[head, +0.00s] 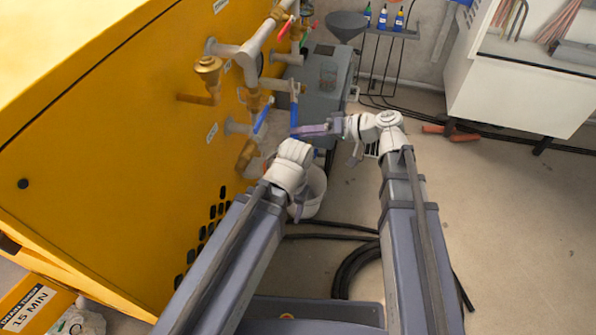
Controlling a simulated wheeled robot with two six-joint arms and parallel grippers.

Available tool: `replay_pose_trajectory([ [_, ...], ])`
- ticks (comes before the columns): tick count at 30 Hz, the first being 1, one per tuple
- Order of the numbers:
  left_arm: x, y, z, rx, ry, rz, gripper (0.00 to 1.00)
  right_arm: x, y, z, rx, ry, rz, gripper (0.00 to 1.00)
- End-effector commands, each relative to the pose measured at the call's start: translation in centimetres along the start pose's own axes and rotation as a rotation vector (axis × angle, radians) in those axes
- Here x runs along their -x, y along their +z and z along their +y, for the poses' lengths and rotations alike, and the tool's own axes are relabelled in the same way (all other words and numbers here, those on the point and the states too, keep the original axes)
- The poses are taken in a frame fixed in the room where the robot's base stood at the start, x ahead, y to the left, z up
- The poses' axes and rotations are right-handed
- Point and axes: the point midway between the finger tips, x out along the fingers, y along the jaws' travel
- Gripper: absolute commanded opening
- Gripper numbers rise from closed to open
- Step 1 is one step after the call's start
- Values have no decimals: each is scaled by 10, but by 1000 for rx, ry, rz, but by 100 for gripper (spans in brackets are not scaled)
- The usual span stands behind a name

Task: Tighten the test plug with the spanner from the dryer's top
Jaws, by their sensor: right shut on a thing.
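My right gripper (308,130) points left from its white wrist, beside the pipework. It is shut on a slim thing, most likely the spanner, which I cannot clearly tell apart from the fingers. The fingertips are close to the lower end of a blue bar (294,110). The dryer, seemingly the grey box (324,82) behind, shows no spanner on the visible part of its top. I cannot pick out the test plug among the brass fittings. My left gripper (298,207) points down in front of a white bucket, largely hidden by its own wrist, its opening unclear.
The yellow tank housing (110,130) fills the left, with brass pipes and a blue lever (262,116) standing out. A white bucket (315,190) and black hose (352,268) lie low between my arms. A funnel (346,22) stands behind. The floor at right is mostly clear.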

Motion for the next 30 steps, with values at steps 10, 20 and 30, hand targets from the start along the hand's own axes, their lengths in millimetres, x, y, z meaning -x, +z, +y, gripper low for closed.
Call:
replay_pose_trajectory([
  [10, -91, -5, 9, 0, -1, 1, 64, -30, 28, 36, 7, -160, 87, 0],
  [20, -159, -9, 16, 0, -1, 2, 64, -47, 48, 64, 4, -273, 174, 0],
  [30, -190, -10, 18, 0, -1, 3, 64, -52, 55, 76, 0, -324, 226, 0],
])
